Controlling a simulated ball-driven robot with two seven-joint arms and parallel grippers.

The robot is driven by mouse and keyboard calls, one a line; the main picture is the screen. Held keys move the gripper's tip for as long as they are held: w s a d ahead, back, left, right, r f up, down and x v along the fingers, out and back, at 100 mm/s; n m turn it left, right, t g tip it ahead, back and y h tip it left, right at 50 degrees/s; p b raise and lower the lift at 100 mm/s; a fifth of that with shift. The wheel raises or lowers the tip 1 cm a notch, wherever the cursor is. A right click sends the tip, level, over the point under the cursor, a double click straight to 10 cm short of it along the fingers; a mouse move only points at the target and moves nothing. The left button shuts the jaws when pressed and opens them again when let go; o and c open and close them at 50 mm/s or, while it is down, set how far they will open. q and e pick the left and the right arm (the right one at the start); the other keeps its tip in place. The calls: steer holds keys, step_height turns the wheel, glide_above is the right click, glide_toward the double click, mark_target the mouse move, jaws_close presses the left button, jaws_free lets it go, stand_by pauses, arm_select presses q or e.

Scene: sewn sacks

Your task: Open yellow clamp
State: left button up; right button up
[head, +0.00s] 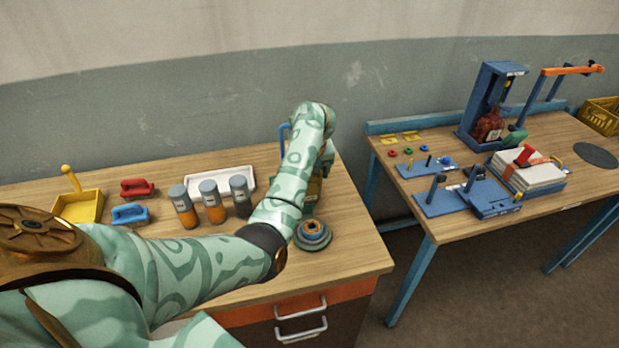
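I cannot make out for certain which thing is the yellow clamp. A yellow tray-like piece with an upright knobbed handle (75,205) stands at the left of the near wooden bench (350,262). Small yellow parts (400,137) lie at the back of the right table. My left arm reaches in from the left across the near bench, and its wrist bends down near the bench's right side. My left gripper (313,192) is mostly hidden behind my forearm, so its fingers do not show. My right gripper is not in view.
A red handle (137,188), a blue handle (129,215), several grey-topped jars (212,203) and a white tray (226,180) stand on the near bench. A round stacked piece (312,238) sits by my wrist. The right table holds blue fixtures (440,200) and a white stack (530,175).

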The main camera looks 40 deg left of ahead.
arm_select(q)
steer(key=shift+w+a, duration=0.25)
steer(key=shift+w+a+r, duration=0.25)
steer(key=shift+w+a, duration=0.3)
steer(key=shift+a, duration=0.15)
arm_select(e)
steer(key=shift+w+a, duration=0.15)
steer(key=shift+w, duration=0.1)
arm_select(q)
steer(key=o, duration=1.4)
steer(key=shift+c, duration=0.2)
steer(key=p+v, duration=0.5)
steer(key=v, duration=1.1)
steer(key=shift+r, duration=0.15)
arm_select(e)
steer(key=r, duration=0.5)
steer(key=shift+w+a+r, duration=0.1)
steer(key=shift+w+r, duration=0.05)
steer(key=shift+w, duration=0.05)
arm_select(q)
steer(key=shift+w, duration=0.15)
